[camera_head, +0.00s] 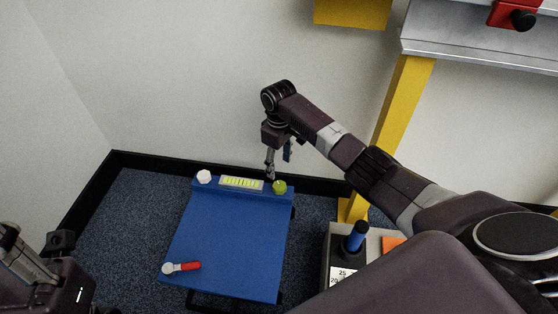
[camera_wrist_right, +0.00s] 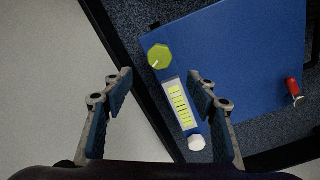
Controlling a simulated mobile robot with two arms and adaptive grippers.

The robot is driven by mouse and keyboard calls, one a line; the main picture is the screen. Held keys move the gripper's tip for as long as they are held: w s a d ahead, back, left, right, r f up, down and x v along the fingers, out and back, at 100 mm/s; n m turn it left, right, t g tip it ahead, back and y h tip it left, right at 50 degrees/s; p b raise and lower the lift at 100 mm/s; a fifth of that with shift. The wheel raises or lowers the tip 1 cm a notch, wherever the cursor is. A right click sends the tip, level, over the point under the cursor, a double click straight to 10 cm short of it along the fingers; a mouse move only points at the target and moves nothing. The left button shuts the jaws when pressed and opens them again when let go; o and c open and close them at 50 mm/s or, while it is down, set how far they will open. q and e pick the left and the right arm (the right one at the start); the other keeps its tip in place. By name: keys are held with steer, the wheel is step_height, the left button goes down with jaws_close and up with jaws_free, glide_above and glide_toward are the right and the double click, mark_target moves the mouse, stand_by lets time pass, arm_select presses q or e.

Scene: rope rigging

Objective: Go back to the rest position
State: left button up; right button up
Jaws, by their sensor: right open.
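My right gripper (camera_head: 279,167) hangs pointing down above the far edge of a blue board (camera_head: 232,240), near its green knob (camera_head: 279,187). In the right wrist view my right gripper (camera_wrist_right: 160,78) has its two fingers wide apart with nothing held between them. The green knob (camera_wrist_right: 159,56) shows there beyond the fingertips, apart from them. Part of my left arm, with what may be its gripper (camera_head: 22,255), shows at the lower left of the head view; its jaw state is unclear.
The board's far edge carries a white knob (camera_head: 204,176) and a yellow-green striped panel (camera_head: 241,183). A red-handled lever (camera_head: 188,267) is near its front left. A yellow post (camera_head: 402,100) and grey beam (camera_head: 480,45) stand at right. A box with a blue-handled stick (camera_head: 356,236) is below.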

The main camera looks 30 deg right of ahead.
steer(key=shift+r, duration=0.65)
